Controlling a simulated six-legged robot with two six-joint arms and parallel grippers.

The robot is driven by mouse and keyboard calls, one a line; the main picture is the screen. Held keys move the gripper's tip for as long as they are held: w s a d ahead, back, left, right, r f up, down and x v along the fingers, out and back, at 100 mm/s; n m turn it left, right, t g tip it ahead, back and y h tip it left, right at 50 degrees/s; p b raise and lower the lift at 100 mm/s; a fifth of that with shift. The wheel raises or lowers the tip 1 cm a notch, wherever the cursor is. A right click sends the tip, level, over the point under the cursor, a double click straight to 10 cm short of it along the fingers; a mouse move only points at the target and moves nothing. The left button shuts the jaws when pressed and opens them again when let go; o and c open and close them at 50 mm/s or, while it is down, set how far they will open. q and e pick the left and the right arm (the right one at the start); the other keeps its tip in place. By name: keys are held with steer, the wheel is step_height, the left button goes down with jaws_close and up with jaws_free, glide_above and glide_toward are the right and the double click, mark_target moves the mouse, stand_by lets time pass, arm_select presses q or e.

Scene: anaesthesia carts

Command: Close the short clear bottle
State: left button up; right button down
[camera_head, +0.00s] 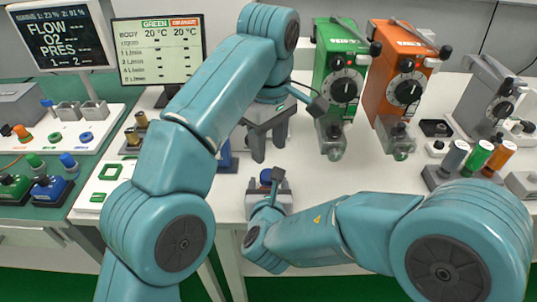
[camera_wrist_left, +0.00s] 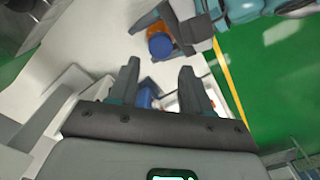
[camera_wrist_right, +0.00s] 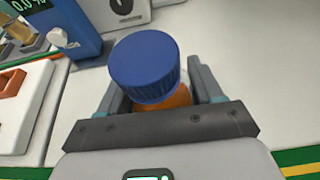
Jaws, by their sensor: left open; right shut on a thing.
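A short bottle with an orange body (camera_wrist_right: 172,103) and a ribbed blue cap (camera_wrist_right: 143,65) fills the middle of the right wrist view. My right gripper (camera_wrist_right: 158,85) is shut around its body. In the head view, the blue cap (camera_head: 266,175) shows between the fingers of my right gripper (camera_head: 267,187). The cap sits on the bottle; I cannot tell how tight it is. My left gripper (camera_head: 268,150) is open and empty, fingers down, just behind and above the bottle. The left wrist view shows the blue cap (camera_wrist_left: 161,44) beyond the open left fingers (camera_wrist_left: 160,75), apart from them.
A blue device (camera_head: 228,158) stands left of the bottle and shows in the right wrist view (camera_wrist_right: 75,28). Green (camera_head: 340,75) and orange (camera_head: 402,75) vaporizers stand behind, right. A rack of coloured cylinders (camera_head: 475,160) is at far right. White tabletop is bare around the bottle.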

mark_target(268, 174)
arm_select(q)
step_height(268, 174, down, 7)
steer(key=shift+f, duration=0.15)
stand_by(0.4)
steer(key=c, duration=0.9)
steer(key=m, duration=1.3)
steer(key=o, duration=1.2)
